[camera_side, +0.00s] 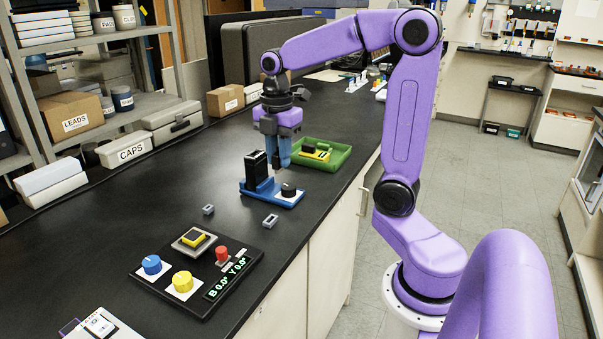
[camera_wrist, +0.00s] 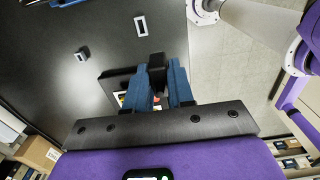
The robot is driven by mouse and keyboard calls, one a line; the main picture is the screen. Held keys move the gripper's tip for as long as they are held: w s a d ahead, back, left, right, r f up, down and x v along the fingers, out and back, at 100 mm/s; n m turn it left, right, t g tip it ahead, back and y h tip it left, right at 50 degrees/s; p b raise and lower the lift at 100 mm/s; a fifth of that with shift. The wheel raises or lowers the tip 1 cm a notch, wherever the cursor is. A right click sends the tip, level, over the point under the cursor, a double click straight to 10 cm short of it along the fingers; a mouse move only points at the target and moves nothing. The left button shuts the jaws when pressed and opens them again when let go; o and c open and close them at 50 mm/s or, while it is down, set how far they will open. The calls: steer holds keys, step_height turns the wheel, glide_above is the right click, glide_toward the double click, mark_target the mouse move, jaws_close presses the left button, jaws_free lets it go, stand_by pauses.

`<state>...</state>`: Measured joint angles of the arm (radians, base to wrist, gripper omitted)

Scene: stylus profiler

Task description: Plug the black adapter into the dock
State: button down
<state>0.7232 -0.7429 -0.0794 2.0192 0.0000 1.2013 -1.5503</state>
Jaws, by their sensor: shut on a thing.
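My gripper (camera_side: 281,164) is over the bench, close to a blue base (camera_side: 272,196) that carries a tall black block and a black knob. In the wrist view the blue fingers (camera_wrist: 157,66) are shut on a dark piece, the black adapter (camera_wrist: 156,61). In the side view the adapter is too hidden to make out. Two small grey slotted blocks lie apart on the bench, one on the left (camera_side: 208,209) and one on the right (camera_side: 270,221). I cannot tell which thing is the dock.
A control panel (camera_side: 202,265) with blue, yellow and red knobs and a readout lies at the front. A green tray (camera_side: 335,157) with a yellow and black item is right behind the blue base. Boxes and cases line the left side. The bench middle left is clear.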

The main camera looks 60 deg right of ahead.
steer(key=w+d+r, duration=0.1)
steer(key=w+d, duration=1.2)
steer(key=w, duration=0.3)
steer(key=shift+w+d+r, duration=0.15)
steer(key=shift+w, duration=0.15)
steer(key=shift+f, duration=2.5)
steer(key=shift+f, duration=1.2)
steer(key=c, duration=0.9)
jaws_free()
steer(key=shift+c, duration=0.4)
